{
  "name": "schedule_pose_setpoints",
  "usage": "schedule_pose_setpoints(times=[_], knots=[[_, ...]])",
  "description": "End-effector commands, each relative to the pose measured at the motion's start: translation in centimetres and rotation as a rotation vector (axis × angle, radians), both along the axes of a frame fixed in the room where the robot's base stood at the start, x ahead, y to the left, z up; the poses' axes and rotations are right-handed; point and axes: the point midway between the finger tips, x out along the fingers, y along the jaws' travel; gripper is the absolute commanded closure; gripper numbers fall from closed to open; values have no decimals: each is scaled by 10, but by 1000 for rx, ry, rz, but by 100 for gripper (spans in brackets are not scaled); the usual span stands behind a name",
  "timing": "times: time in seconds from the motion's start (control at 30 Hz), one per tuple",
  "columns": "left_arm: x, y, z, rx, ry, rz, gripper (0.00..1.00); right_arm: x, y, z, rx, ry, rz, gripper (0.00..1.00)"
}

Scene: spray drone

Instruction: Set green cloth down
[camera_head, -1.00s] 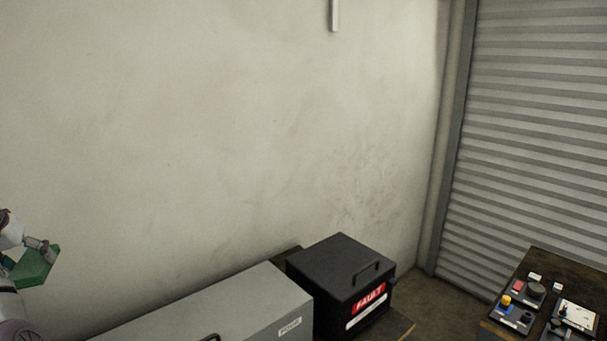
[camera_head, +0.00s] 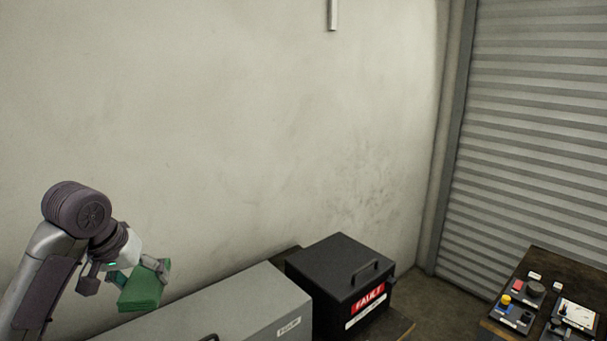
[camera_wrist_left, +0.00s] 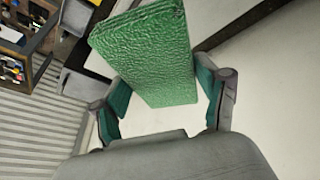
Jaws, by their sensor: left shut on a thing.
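The green cloth (camera_head: 143,291) is a folded, block-like bundle at the lower left of the head view. My left gripper (camera_head: 140,277) is shut on it, and the cloth appears to be in the air near the left part of the grey box. In the left wrist view the textured cloth (camera_wrist_left: 148,55) lies between the two teal-padded fingers of my left gripper (camera_wrist_left: 162,98). My right gripper is in neither view.
A long grey box (camera_head: 235,305) stands along the wall, with a black lidded box labelled FAULT (camera_head: 340,275) at its right. A dark table (camera_head: 565,268) with several controls is at the lower right. Floor (camera_head: 440,300) shows between them.

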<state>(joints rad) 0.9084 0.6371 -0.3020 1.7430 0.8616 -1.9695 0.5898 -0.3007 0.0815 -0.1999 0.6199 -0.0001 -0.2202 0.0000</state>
Motion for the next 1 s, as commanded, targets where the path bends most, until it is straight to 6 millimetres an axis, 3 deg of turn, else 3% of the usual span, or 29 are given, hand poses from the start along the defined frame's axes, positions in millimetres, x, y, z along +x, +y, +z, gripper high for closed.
schedule_pose_setpoints(times=[0.03, 0.2, 0.57, 0.87, 1.0], knots=[[-12, -20, -14, -1, 3, -33, 57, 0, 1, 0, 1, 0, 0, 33], [-52, -67, -50, 3, 2, -107, 57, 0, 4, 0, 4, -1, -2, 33], [-121, -117, -98, 3, 0, -194, 57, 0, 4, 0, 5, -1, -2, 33], [-120, -117, -149, 0, -2, -192, 58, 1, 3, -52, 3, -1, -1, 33], [-120, -117, -183, 0, -2, -192, 58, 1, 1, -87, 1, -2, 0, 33]])
